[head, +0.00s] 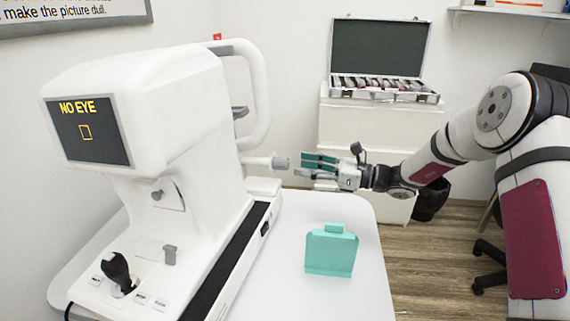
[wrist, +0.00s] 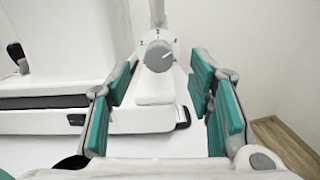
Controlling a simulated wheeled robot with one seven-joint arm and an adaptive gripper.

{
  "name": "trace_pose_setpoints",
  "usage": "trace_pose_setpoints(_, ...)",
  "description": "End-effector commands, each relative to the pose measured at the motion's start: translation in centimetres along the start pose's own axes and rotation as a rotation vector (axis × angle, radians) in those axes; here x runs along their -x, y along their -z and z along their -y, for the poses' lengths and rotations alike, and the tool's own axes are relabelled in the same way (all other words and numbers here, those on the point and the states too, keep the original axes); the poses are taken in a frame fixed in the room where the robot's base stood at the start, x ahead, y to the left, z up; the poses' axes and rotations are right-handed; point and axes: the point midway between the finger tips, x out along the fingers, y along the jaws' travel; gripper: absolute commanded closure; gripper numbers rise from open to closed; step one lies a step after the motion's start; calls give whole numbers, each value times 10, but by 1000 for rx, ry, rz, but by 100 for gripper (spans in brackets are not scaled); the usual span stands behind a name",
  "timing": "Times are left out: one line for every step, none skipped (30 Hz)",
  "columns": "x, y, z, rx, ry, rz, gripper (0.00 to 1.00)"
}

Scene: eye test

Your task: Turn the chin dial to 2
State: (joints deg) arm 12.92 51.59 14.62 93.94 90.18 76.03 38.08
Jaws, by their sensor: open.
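The chin dial (wrist: 158,57) is a round grey knob on a white face with small dark marks around its top. In the wrist view it faces me, beyond and between my fingers. A pale line on it seems to point to the upper right, but I cannot read the setting surely. In the head view the dial (head: 281,162) shows side-on at the end of a white stub on the eye machine (head: 150,105). My gripper (head: 306,166) has teal finger pads, is open and empty, and is just right of the dial. The fingers (wrist: 161,82) appear apart from it.
The machine's screen (head: 88,130) reads "NO EYE". A joystick (head: 117,271) is at its base. A teal block (head: 331,250) stands on the white table (head: 345,297) below my gripper. An open lens case (head: 383,88) sits on a cabinet behind. The floor lies to the right.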

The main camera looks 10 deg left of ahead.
Motion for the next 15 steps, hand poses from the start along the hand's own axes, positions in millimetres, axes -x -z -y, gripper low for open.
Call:
trace_pose_setpoints(-12, 1, -1, 0, -3, 0, 52)
trace_pose_setpoints(-17, 1, -1, 0, -3, -1, 52)
trace_pose_setpoints(-24, 1, -1, 0, -3, -1, 52)
trace_pose_setpoints(-30, 1, -1, 0, -3, -1, 52)
trace_pose_setpoints(-34, 1, -1, -1, -3, 0, 52)
trace_pose_setpoints(-40, 1, -1, 0, -2, -1, 52)
trace_pose_setpoints(-44, 1, 0, 0, -2, -1, 52)
trace_pose_setpoints(-48, 1, 0, 0, -2, -1, 52)
trace_pose_setpoints(-52, 1, 0, 0, -1, -1, 52)
trace_pose_setpoints(-55, 1, 0, 0, -1, 0, 52)
trace_pose_setpoints(-57, 1, 0, 0, 0, 0, 52)
trace_pose_setpoints(-60, 1, 0, 0, -1, 0, 52)
trace_pose_setpoints(-62, 1, 0, 0, -1, -1, 52)
trace_pose_setpoints(-63, 1, 0, 0, -1, -1, 52)
trace_pose_setpoints(-64, 1, 0, 0, 0, -1, 52)
